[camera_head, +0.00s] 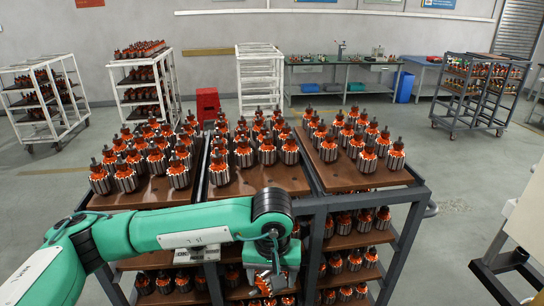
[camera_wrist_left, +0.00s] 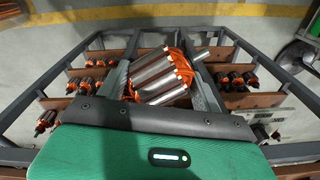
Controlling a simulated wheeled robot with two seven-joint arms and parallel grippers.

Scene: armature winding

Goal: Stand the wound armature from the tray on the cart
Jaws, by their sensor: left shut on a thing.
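My left gripper (camera_head: 272,284) is in front of the cart, below its top level, pointing down. It is shut on a wound armature with silver core and orange windings, mostly hidden by the gripper in the head view. In the left wrist view the armature (camera_wrist_left: 160,78) lies tilted between the fingers, its shaft pointing to the upper right. The dark-framed cart (camera_head: 412,192) has brown top boards (camera_head: 145,194) with many armatures standing upright, shafts up. More armatures stand on its lower shelves. The tray is not clearly seen. My right gripper is not in view.
The front strips of the top boards are bare, the middle one (camera_head: 262,184) included. A pale machine with a dark bracket (camera_head: 505,270) stands at the right edge. White racks, a red step stool (camera_head: 208,106) and a green workbench are farther back.

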